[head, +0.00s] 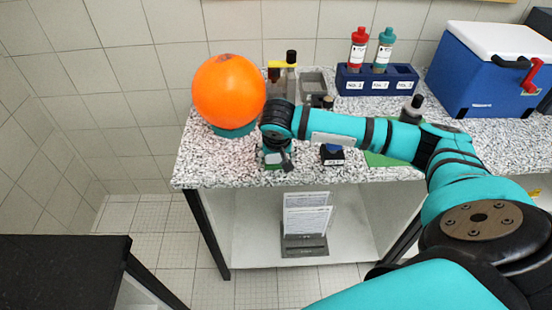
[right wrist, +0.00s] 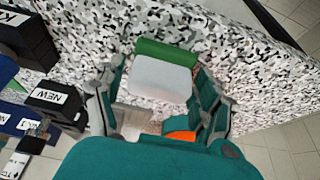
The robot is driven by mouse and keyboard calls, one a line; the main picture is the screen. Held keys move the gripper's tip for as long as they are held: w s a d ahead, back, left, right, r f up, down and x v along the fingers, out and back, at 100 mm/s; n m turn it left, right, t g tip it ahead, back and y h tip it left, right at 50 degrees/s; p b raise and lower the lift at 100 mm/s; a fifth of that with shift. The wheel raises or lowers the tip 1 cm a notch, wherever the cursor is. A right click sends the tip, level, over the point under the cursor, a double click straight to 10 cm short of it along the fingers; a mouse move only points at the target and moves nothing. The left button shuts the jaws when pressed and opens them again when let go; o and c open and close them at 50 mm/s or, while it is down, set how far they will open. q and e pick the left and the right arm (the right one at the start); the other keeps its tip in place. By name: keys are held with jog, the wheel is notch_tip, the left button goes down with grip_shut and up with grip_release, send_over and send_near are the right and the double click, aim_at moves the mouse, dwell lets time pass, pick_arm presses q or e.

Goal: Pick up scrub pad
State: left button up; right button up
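The scrub pad (right wrist: 160,75) is a small block, light grey with a green strip along its far side. It lies on the speckled worktop in the right wrist view. My right gripper (right wrist: 157,88) is open over it, with one finger to each side of the pad and gaps showing between. In the head view my right gripper (head: 277,160) points down near the front left of the counter, and the pad is mostly hidden by it. Whether the fingers reach down to the worktop is hard to tell. My left gripper is not in view.
An orange ball (head: 228,90) on a teal base stands just left of my right gripper. A black box labelled NEW (right wrist: 55,102) is close by. A blue rack (head: 352,84) with bottles and a blue cooler (head: 490,85) stand behind. The counter's front edge is near.

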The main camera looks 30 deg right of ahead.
jog(key=c, duration=0.8)
jog(key=shift+r, duration=0.1)
jog(key=shift+r, duration=0.5)
notch_tip(320, 180, up, 2)
jog(key=shift+b, duration=0.45)
jog(key=s+d+b, duration=0.1)
jog(key=s, duration=0.4)
jog(key=s+r+b, duration=0.1)
jog(key=s, duration=0.4)
jog(key=s+d+b, duration=0.1)
jog(key=s, duration=0.4)
jog(key=shift+s+d+r, duration=0.35)
jog(key=shift+s+r, duration=0.05)
